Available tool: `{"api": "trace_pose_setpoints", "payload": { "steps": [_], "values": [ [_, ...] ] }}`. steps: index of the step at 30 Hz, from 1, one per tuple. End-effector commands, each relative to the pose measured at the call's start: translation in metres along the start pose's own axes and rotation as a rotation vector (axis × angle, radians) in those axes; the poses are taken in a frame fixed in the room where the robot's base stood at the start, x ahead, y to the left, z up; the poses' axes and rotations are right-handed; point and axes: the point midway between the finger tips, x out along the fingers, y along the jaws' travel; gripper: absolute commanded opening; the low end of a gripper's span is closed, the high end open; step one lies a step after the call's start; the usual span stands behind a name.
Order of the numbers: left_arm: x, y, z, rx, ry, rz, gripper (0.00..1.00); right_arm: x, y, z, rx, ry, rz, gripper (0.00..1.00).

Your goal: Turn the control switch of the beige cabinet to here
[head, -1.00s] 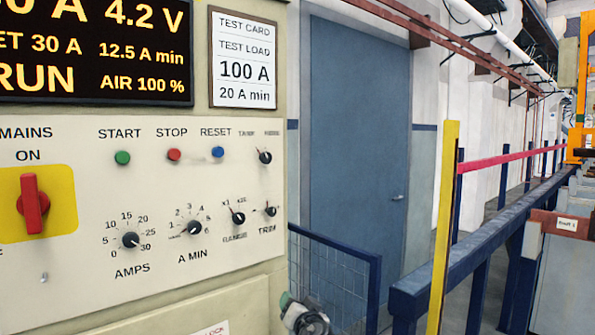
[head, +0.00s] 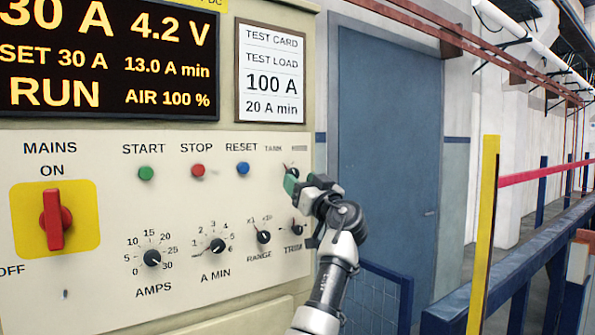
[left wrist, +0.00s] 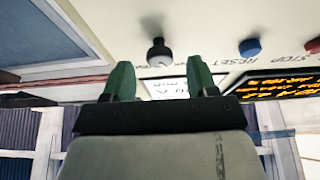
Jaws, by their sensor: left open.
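The beige cabinet (head: 110,290) fills the left of the head view. Its top-right black knob (head: 287,167), under the partly unreadable "TANK" label, is partly hidden by my left gripper (head: 297,184). In the left wrist view the picture is upside down, and a black knob (left wrist: 159,53) stands ahead of the gap between the green fingertips of the left gripper (left wrist: 160,82). The fingers are open, empty and apart from the knob. The knob's pointer direction cannot be made out. My right gripper is not in view.
Close by are the reset button (head: 243,168), the RANGE knob (head: 263,237) and the TRIM knob (head: 298,227). The red mains switch (head: 55,220) is farther left. A blue mesh fence (head: 378,295) and a yellow post (head: 484,230) stand to the right.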

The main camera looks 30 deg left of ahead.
Motion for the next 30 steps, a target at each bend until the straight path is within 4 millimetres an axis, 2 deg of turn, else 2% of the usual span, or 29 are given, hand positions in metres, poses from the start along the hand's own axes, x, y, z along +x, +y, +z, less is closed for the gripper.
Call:
{"api": "trace_pose_setpoints", "payload": {
  "steps": [1,6,16,25,30],
  "values": [
    [0.009,0.0,-0.003,0.002,0.0,0.0,0.58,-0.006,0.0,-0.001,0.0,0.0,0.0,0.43],
    [0.022,0.0,-0.001,0.001,0.0,0.0,0.58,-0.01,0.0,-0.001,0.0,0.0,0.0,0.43],
    [0.024,0.001,0.001,0.001,0.001,0.001,0.57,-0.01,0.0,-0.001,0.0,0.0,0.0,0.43],
    [0.024,0.001,0.0,0.0,0.001,0.002,0.11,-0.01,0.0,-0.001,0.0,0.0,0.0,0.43],
    [0.023,0.001,0.0,0.007,0.001,0.005,0.1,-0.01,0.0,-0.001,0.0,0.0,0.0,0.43]
  ]
}}
